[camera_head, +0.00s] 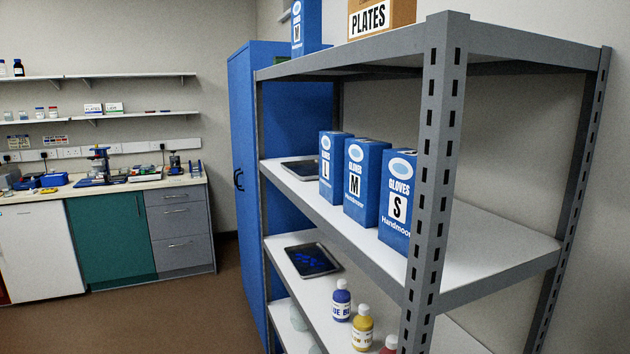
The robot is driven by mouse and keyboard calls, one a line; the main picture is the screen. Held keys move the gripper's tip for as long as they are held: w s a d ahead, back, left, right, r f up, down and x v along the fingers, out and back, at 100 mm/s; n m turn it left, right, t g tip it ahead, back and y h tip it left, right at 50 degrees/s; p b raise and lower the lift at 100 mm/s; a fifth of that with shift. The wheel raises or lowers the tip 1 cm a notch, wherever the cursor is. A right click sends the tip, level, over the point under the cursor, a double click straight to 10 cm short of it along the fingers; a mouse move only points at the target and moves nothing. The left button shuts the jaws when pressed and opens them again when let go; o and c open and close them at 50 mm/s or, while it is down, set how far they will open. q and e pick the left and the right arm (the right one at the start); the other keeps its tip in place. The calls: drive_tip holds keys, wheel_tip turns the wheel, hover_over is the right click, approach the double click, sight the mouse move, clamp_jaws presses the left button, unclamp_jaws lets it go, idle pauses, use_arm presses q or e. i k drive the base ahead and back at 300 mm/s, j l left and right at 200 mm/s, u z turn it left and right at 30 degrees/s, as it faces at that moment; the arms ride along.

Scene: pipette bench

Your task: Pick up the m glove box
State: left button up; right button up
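A blue M glove box (362,186) stands upright on the middle shelf of the grey rack, between the L glove box (332,169) on its left and the S glove box (398,203) on its right. Its labelled front faces the aisle. The three boxes stand close together. Another blue box marked M (305,27) stands on the top shelf, cut off by the picture's upper edge. Neither of my grippers shows in the head view.
The grey rack (443,170) has an upright post just right of the S box. A tablet (301,170) lies left of the L box. Below are another tablet (313,260) and several bottles. A PLATES box (380,18) is on top. Open floor (190,310) lies left.

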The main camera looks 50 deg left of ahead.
sight(364, 156)
drive_tip(key=u, duration=1.45)
